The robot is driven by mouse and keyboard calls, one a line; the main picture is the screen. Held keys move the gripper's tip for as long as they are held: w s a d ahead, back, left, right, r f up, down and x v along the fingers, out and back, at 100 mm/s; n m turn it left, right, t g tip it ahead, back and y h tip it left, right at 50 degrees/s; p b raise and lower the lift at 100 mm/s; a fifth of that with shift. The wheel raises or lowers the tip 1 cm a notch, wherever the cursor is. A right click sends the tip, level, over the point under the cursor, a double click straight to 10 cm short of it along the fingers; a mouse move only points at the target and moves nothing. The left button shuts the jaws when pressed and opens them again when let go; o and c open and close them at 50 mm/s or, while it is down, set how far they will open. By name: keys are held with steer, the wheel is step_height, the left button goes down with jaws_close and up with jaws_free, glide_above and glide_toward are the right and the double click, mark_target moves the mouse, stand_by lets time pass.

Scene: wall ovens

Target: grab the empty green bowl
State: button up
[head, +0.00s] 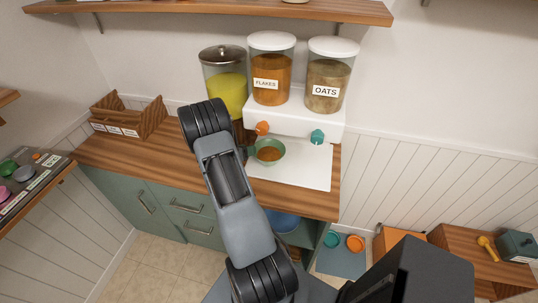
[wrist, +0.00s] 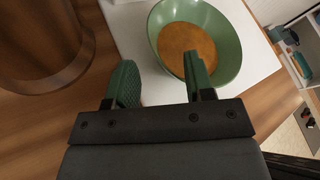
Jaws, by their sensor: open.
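The green bowl (head: 268,152) stands upright on a white board below the dispensers. It is not empty: an orange-brown filling covers its bottom. In the wrist view the bowl (wrist: 231,60) is at the top, right of centre. My gripper (wrist: 160,72) is open with nothing between its fingers. The right finger overlaps the bowl's near left rim in the picture; I cannot tell whether it touches. The left finger is left of the bowl, over the white board. In the head view my arm hides most of the gripper.
The white board (head: 310,170) lies on the wooden counter (head: 160,160). Behind are jars of flakes (head: 271,85) and oats (head: 328,90) on a white dispenser with orange and teal knobs. A brown round container (wrist: 40,40) stands close to the left finger. A wooden crate (head: 128,118) is left.

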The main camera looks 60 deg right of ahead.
steer(key=shift+x, duration=1.65)
steer(key=shift+c, duration=0.2)
jaws_close()
